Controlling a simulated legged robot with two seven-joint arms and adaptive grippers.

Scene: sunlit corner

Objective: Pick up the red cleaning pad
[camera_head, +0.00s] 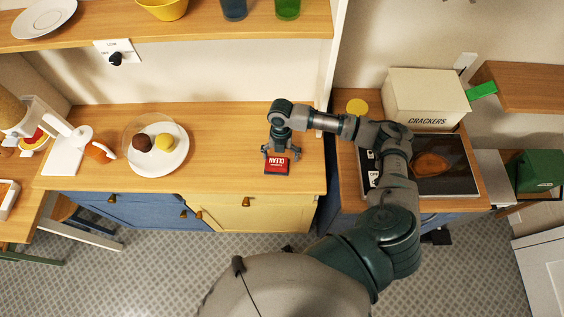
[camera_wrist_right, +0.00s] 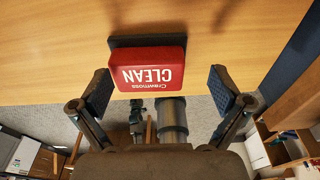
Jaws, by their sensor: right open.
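The red cleaning pad (camera_head: 276,168) lies on the wooden counter near its front right edge. In the right wrist view the pad (camera_wrist_right: 149,68) shows white "CLEAN" lettering and a dark layer along one side. My right gripper (camera_head: 277,152) is over the pad in the head view, coming down from above. In the wrist view its two fingers (camera_wrist_right: 164,90) are spread wide and empty, one on each side of the pad's near end, with gaps between them and the pad. My left gripper is not in view.
Left on the counter (camera_head: 225,190) stands a plate (camera_head: 165,165) with a brown and a yellow ball under a clear dome. A shelf (camera_head: 210,30) hangs above. Right of a gap stand a crackers box (camera_head: 425,97) and a stovetop (camera_head: 445,185). Counter between plate and pad is clear.

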